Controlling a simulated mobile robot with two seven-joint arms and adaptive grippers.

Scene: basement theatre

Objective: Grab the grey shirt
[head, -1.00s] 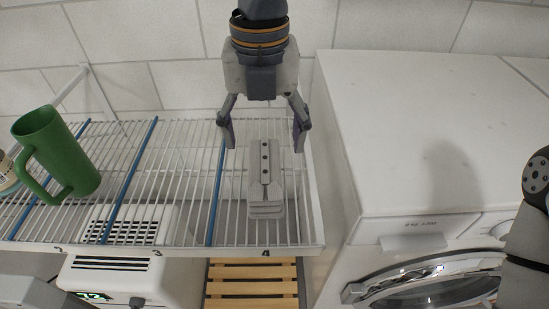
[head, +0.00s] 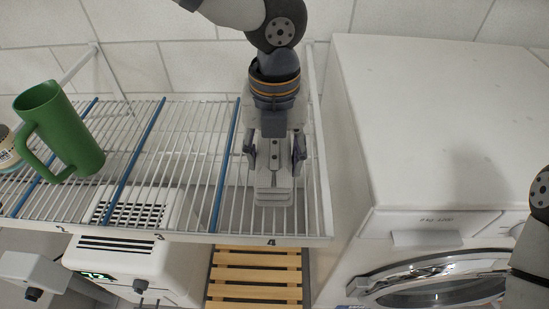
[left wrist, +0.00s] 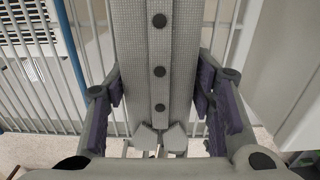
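The grey shirt (head: 274,191) is a narrow folded bundle with a row of dark buttons. It lies on the white wire rack near the right end. In the left wrist view the shirt (left wrist: 160,50) runs down the middle between the fingers. My left gripper (head: 275,158) is down over the shirt, one finger on each side. In the left wrist view the purple pads of the left gripper (left wrist: 160,82) are very close to the shirt's sides. I cannot tell whether they press on it. My right gripper is not in view; part of my right arm shows at the right edge.
The wire rack (head: 180,150) has blue dividers. A white washing machine (head: 450,130) stands close on the right. A white appliance (head: 130,255) and a wooden slatted surface (head: 255,275) are below.

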